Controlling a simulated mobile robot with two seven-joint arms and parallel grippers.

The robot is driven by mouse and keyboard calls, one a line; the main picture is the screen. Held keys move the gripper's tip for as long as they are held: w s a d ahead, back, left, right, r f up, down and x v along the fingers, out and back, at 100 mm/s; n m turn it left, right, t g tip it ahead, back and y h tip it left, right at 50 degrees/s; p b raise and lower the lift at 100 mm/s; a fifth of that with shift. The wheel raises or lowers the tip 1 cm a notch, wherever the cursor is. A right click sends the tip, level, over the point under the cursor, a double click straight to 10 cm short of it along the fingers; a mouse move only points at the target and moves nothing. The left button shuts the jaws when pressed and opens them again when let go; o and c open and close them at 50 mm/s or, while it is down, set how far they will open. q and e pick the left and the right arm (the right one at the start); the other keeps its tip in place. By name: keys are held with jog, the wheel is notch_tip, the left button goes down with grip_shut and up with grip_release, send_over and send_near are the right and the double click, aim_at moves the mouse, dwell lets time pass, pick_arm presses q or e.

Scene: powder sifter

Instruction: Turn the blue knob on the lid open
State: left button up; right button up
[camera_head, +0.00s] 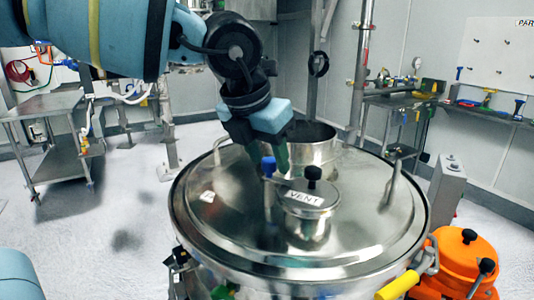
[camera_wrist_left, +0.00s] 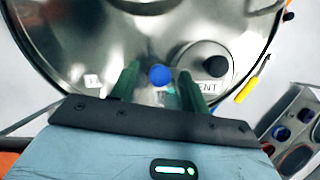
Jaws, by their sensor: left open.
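The blue knob (camera_head: 268,166) stands on the shiny metal lid (camera_head: 235,225), left of the round VENT cap (camera_head: 308,194) with its black knob. My left gripper (camera_head: 268,160) reaches down from above with its green fingers at the blue knob. In the left wrist view the blue knob (camera_wrist_left: 160,75) sits between the tips of the two open fingers (camera_wrist_left: 158,85), with a gap visible on each side. Whether a finger touches it I cannot tell. My right gripper is not in view.
Metal handles (camera_head: 391,190) rise from the lid near its edge. A yellow handle (camera_head: 398,285) sticks out at the front right, beside an orange container (camera_head: 462,262). A steel cart (camera_head: 55,140) stands at the left and a tool bench (camera_head: 490,115) at the right.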

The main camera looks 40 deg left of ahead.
pick_arm(q)
jog(key=shift+c, duration=0.3)
jog(key=c, duration=0.9)
jog(key=shift+c, duration=0.2)
